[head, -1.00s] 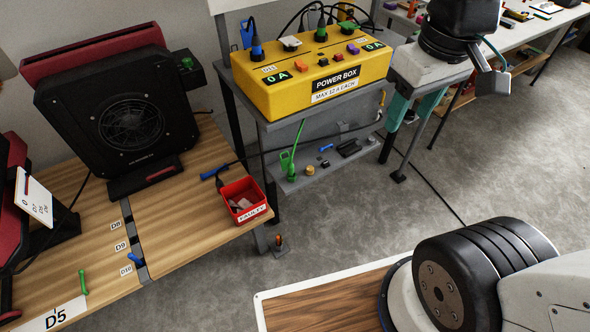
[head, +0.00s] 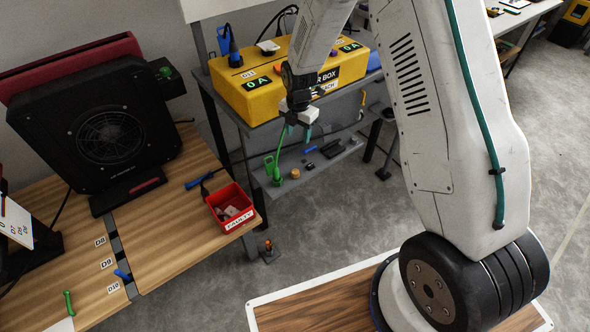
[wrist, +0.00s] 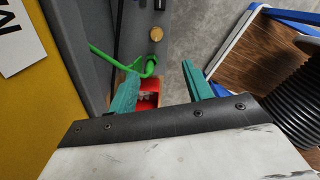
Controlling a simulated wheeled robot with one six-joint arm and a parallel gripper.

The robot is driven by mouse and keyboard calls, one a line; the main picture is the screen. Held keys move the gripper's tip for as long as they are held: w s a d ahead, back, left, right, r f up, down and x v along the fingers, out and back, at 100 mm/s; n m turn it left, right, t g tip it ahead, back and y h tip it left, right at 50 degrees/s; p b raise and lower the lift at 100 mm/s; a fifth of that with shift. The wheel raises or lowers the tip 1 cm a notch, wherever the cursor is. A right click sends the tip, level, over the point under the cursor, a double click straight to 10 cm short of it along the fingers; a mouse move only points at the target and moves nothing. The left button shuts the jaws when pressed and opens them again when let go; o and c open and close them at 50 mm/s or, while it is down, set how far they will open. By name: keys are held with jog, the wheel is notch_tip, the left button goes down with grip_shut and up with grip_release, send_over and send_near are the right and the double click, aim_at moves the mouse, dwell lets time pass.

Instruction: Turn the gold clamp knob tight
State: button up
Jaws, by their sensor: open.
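A small round gold knob (head: 295,173) sits on the grey lower shelf under the yellow power box. It also shows near the top of the wrist view (wrist: 156,34), beyond my fingertips. Whether it is fixed to a clamp cannot be told. My gripper (head: 298,132) hangs in front of the power box, above the shelf and the knob. Its two teal fingers are spread wide and empty in the wrist view (wrist: 160,70), clear of the knob.
The yellow power box (head: 250,95) is close beside my gripper. A green tool (head: 273,170) with an upright stem stands left of the knob; dark items lie to its right. A red bin (head: 232,207) sits on the wooden bench's corner.

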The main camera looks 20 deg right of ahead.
aim_at(295, 172)
jog(key=f+n, duration=0.1)
jog(key=f, duration=0.2)
jog(key=f+n, duration=0.1)
jog(key=f, duration=0.3)
jog(key=w+f+n, duration=0.1)
jog(key=f+n, duration=0.1)
jog(key=f, duration=0.2)
jog(key=shift+a+f, duration=0.25)
jog(key=shift+a, duration=0.05)
notch_tip(295, 172, down, 8)
jog(key=shift+r, duration=0.1)
jog(key=c, duration=1)
